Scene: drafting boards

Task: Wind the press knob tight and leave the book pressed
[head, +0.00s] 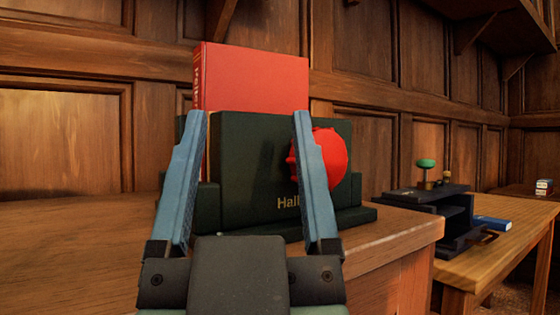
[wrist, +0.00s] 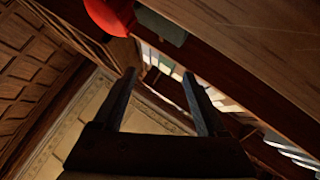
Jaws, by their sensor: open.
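A red book (head: 253,75) stands upright in a dark green press (head: 240,150) lettered "Hall". A round red press knob (head: 330,158) sits on the press's front face, right of centre. My gripper (head: 249,115) is open and empty, its two blue fingers pointing at the press. The right finger crosses in front of the knob's left part and hides some of it. In the wrist view the knob (wrist: 110,14) and a green piece of the press (wrist: 162,26) are at the top edge, beyond my fingertips (wrist: 159,75). I see no contact with the knob.
The press stands on a wooden desk (head: 90,245) whose right edge is near. A lower table to the right (head: 510,240) holds a black stand with a green knob (head: 426,163) and a blue book (head: 493,223). A panelled wall is behind.

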